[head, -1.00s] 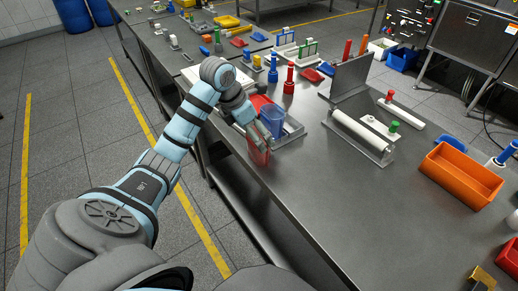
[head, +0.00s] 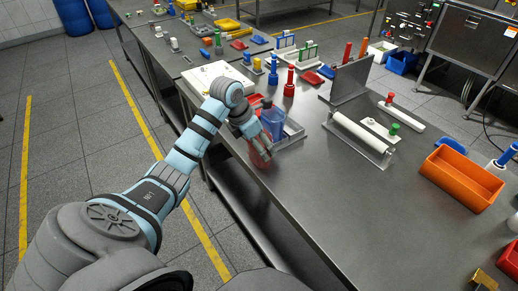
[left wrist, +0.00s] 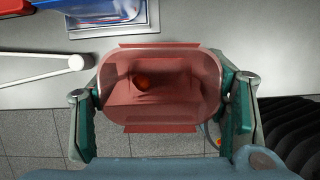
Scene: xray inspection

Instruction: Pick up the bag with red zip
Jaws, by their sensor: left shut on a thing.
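A translucent red bag (left wrist: 160,82) with solid red strips along its top and bottom edges fills the middle of the left wrist view, with a small dark orange thing showing inside it. My left gripper (head: 254,140) is shut on it, one finger at each side. In the head view the bag (head: 259,155) is at the table's left edge, just in front of a blue container, partly hidden by the gripper. The left wrist view shows floor tiles below it and tabletop above it. My right gripper is not in view.
The blue container (head: 271,120) stands at a grey tray (head: 294,132) close beside my left gripper. A white roller on a grey stand (head: 358,133) and an orange bin (head: 462,177) are to the right. The near middle of the table (head: 345,200) is clear.

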